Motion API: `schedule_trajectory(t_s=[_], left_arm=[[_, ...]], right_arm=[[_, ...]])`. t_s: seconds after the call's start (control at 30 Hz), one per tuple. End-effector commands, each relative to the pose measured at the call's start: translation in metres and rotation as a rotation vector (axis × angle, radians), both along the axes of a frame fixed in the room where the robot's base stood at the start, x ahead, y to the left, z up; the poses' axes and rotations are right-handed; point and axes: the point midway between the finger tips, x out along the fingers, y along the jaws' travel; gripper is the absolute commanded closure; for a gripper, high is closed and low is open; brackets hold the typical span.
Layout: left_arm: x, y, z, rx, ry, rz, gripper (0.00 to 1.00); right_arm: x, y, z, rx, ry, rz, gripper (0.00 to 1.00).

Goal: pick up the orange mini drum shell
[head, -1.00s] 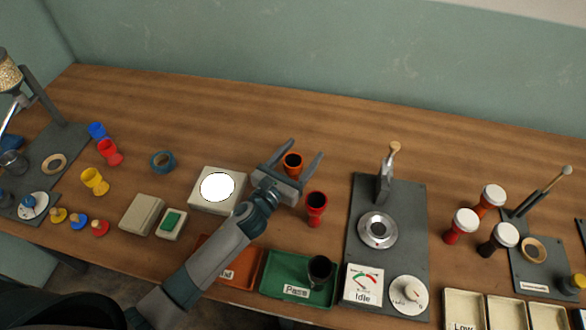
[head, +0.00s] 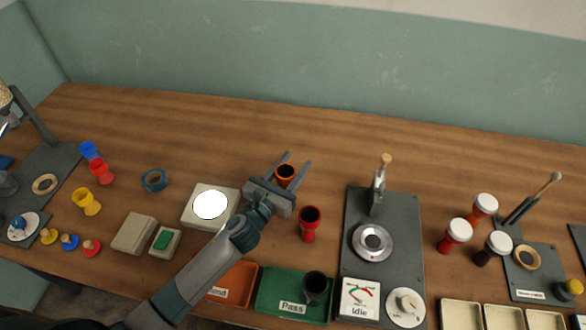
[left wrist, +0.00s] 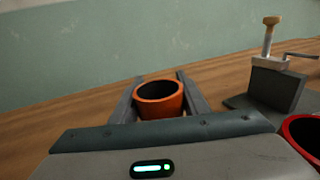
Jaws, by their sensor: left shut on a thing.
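The orange mini drum shell (head: 286,183) is an open-topped cup shape with a dark inside. It stands between the two fingers of my left gripper (head: 287,172), which is shut on it. In the left wrist view the orange shell (left wrist: 160,108) sits upright between the fingers (left wrist: 158,92), rim up. The gripper body hides its lower part, so I cannot tell whether it touches the table. My right gripper is not in view.
A red drum shell (head: 309,232) stands close to the right of my left gripper. A test stand (head: 398,215) is further right. A white lit pad (head: 190,217) is to the left. Green (head: 262,292) and orange (head: 238,290) trays lie in front. The table behind is clear.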

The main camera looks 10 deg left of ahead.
Motion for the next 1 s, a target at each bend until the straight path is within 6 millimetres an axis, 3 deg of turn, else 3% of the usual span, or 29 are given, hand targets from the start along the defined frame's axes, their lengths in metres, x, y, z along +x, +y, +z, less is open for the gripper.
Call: schedule_trajectory(t_s=[0.17, 0.6, 0.8, 1.0], left_arm=[[0.0, 0.0, 0.029, 0.004, -0.004, -0.003, 0.81], [-0.001, -0.087, 0.076, -0.003, -0.003, -0.002, 0.81], [-0.002, -0.11, 0.089, -0.002, 0.0, -0.001, 0.81], [-0.002, -0.117, 0.094, 0.0, 0.0, 0.0, 0.81]], right_arm=[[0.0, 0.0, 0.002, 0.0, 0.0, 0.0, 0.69], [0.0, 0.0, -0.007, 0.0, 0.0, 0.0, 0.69], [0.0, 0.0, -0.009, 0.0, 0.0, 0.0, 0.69], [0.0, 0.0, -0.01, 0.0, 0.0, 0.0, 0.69]])
